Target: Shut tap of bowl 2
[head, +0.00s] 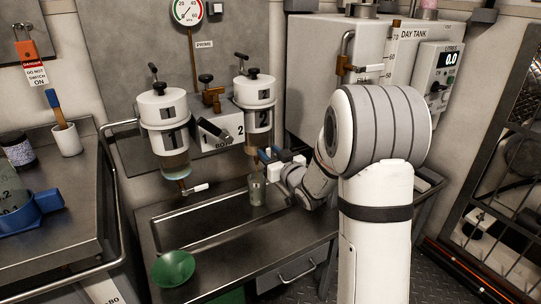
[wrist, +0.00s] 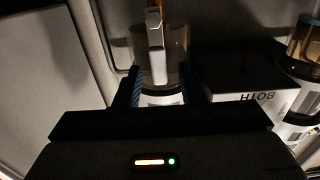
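Contact with the lever cannot be told.
A clear glass (head: 257,190) stands below bowl 2, close under my gripper. Bowl 1 (head: 166,125) is to the left, its tap's white lever (head: 197,188) sticking out rightward. A green funnel-like bowl (head: 173,268) lies at the bench front. The metal trough (head: 205,205) is mostly clear.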

